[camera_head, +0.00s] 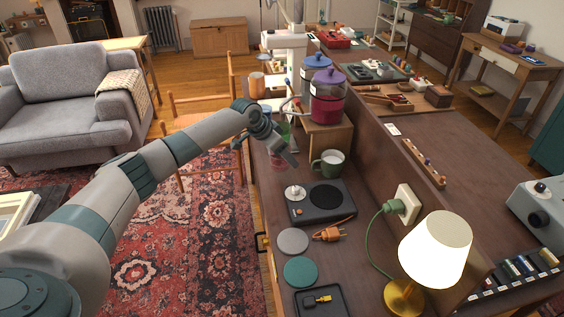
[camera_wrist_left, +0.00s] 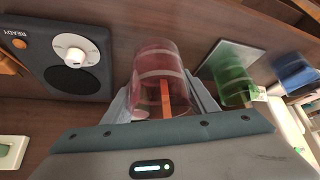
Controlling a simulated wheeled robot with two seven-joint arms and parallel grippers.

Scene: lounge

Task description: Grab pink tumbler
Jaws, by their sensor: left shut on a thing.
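The pink tumbler (camera_wrist_left: 160,62) is clear, tinted pink-red, and sits between my left gripper's fingers (camera_wrist_left: 162,100) in the left wrist view. The fingers press on its two sides, shut on it. In the head view my left gripper (camera_head: 283,152) is over the near-left part of the brown counter, and a bit of the pink tumbler (camera_head: 276,160) shows beside the fingers. Whether its base touches the counter I cannot tell. My right gripper is in neither view.
A green tumbler (camera_wrist_left: 235,65) and a blue tumbler (camera_wrist_left: 291,68) stand close by on the right in the wrist view. A black hot plate (camera_head: 322,202), a mug (camera_head: 329,164) and two lidded dispensers (camera_head: 328,100) occupy the counter (camera_head: 345,265). A lit lamp (camera_head: 435,250) stands at front right.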

